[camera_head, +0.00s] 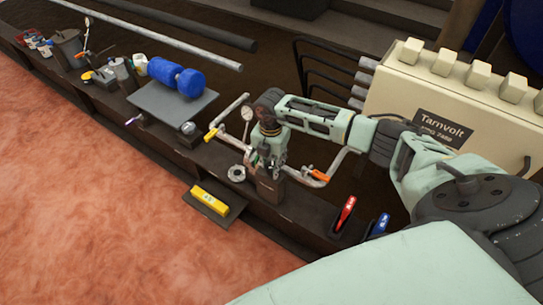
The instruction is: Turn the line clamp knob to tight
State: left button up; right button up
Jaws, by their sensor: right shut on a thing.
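My right gripper (264,167) points down over a brown block (270,188) on the dark bench ledge, beside a bent grey pipe with orange handles. Its fingers are shut on what appears to be the line clamp knob on top of this block. The fingers hide the knob, so its turn position cannot be read. My left gripper is out of view.
A yellow level (210,200) lies on a front shelf. Red (345,213) and blue (380,224) handles stand at right. A cream Tarnvolt box (440,100) stands behind my arm.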

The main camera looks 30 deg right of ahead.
aim_at(269, 166)
jog(key=shift+w+a+r, duration=0.1)
jog(key=shift+w+a, duration=0.05)
jog(key=shift+a, duration=0.25)
jog(key=o, duration=1)
jog(key=shift+w, duration=0.1)
jog(key=shift+o, duration=0.2)
jog(key=shift+d, duration=0.1)
jog(key=shift+d+r, duration=0.1)
jog(key=shift+r, duration=0.35)
notch_tip(269, 166, up, 11)
